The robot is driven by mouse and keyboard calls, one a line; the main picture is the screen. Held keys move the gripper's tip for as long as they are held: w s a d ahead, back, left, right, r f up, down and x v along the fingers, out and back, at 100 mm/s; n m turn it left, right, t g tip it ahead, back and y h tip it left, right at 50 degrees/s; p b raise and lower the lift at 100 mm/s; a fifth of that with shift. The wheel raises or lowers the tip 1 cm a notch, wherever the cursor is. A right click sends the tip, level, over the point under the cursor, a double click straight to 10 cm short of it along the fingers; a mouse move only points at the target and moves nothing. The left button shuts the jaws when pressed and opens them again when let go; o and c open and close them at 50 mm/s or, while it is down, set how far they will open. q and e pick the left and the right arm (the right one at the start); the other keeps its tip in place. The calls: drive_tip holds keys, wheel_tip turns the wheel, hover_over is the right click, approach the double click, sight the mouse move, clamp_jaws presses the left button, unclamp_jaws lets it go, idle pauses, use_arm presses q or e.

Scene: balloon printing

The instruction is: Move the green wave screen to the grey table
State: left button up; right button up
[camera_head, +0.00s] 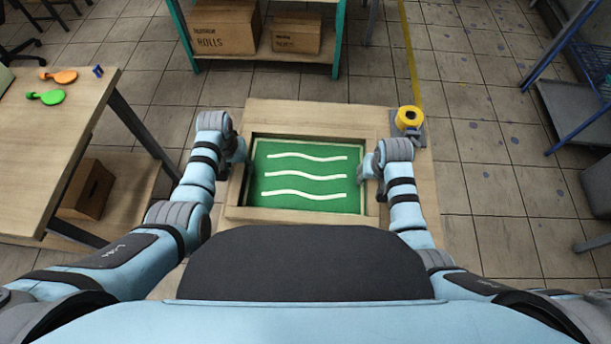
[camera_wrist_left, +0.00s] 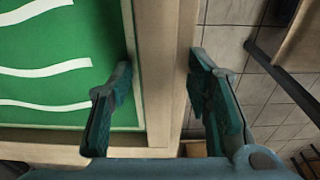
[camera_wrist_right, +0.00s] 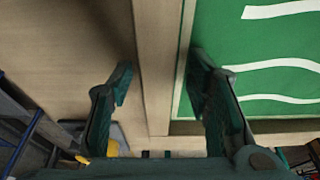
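The green wave screen (camera_head: 305,204), a green panel with three white wavy lines in a pale wooden frame, lies flat on a wooden table in front of me. My left gripper (camera_head: 241,158) is at the frame's left side and my right gripper (camera_head: 369,165) at its right. In the left wrist view, the fingers (camera_wrist_left: 160,85) are spread astride the frame rail (camera_wrist_left: 165,60). In the right wrist view, the fingers (camera_wrist_right: 160,85) also straddle a rail (camera_wrist_right: 158,50). Contact with the rails cannot be told. A grey surface (camera_head: 575,108) in a blue frame stands at the right, possibly the grey table.
A yellow tape roll (camera_head: 408,117) stands at the wooden table's back right corner. A wooden table (camera_head: 45,170) at the left holds orange (camera_head: 60,76) and green (camera_head: 46,97) balloon-like pieces. A shelf with cardboard boxes (camera_head: 225,28) stands behind. Tiled floor is open at the right.

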use_arm(q)
drive_tip(key=shift+w, duration=0.1)
use_arm(e)
drive_tip(key=shift+w, duration=0.1)
drive_tip(key=shift+r, duration=0.15)
use_arm(q)
wheel_tip(320, 180, up, 12)
drive_tip(key=s, duration=0.1)
drive_tip(key=shift+s, duration=0.25)
use_arm(e)
drive_tip(key=v, duration=1.1)
drive_tip(key=shift+s+r, duration=0.3)
drive_tip(key=shift+r, duration=0.05)
use_arm(q)
drive_tip(key=shift+f, duration=0.1)
